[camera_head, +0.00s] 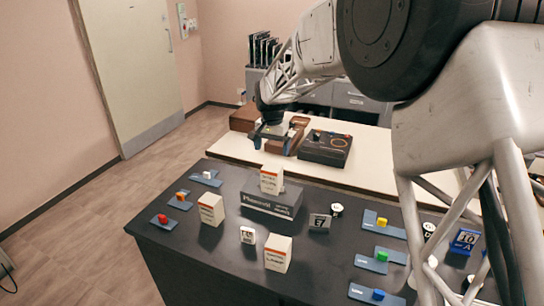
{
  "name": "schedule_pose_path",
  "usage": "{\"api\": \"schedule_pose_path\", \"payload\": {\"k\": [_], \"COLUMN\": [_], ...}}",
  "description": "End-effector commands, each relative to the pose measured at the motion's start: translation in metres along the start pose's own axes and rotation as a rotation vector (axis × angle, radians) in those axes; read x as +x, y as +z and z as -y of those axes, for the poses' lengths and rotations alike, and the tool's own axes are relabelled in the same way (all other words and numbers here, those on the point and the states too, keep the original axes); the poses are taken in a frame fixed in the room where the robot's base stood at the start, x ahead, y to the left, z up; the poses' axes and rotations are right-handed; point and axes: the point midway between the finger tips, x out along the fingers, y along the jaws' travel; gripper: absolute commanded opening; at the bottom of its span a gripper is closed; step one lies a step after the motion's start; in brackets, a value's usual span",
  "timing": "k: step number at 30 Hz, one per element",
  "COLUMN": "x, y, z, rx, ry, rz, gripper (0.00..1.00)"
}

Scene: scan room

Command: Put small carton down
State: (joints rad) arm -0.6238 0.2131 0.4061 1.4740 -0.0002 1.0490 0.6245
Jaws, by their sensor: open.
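Three small white cartons with orange bands stand upright. One carton (271,180) is on top of a dark labelled block (270,203). A second carton (211,209) stands on the dark counter to the left, and a third carton (278,253) stands nearer the front. I cannot tell which one the task means. My gripper (272,136) is open, points downward, and appears beyond and above the carton on the block, apart from it. I see nothing held between its fingers.
The dark counter (225,258) carries blue trays with coloured blocks at left and right, number signs and small round pots. Behind is a white table (235,148) with a dark case (326,148) and brown boxes. My arm covers the right side. Bare counter shows at front left.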

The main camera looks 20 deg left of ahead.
Motion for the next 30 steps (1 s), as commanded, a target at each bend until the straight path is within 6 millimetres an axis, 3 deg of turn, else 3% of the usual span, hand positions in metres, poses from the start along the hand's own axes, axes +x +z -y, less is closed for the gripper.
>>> {"api": "schedule_pose_path", "payload": {"k": [6, 30], "x": [-0.0089, -0.0091], "y": [0.0000, 0.0000], "z": [0.0000, 0.0000], "rx": [0.000, 0.000], "ry": [0.000, 0.000], "rz": [-0.001, -0.001], "gripper": [0.94, 0.94]}}
